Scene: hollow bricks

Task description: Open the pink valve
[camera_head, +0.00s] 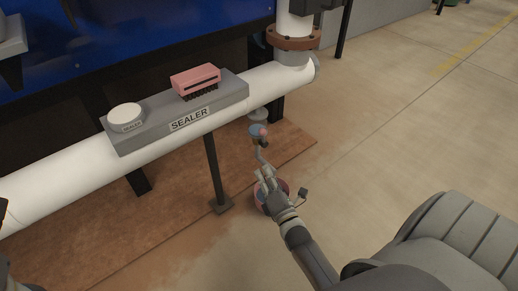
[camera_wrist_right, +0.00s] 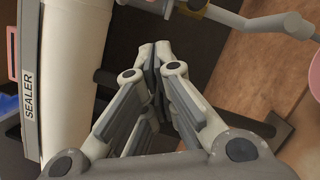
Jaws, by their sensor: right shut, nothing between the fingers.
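A small tap with a pink part (camera_head: 262,131) hangs below the right end of the white pipe in the head view. A curved grey spout (camera_head: 261,154) runs down from it. My right gripper (camera_head: 264,172) is shut and empty, just below the tap in the head view.
A pink round container (camera_head: 282,188) stands on the floor, partly hidden behind my right gripper. The white pipe (camera_head: 60,178) carries a grey tray (camera_head: 150,132) with a white SEALER tin (camera_head: 125,113) and a pink brush (camera_head: 195,78). A black post (camera_head: 213,170) supports the pipe. Floor at right is clear.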

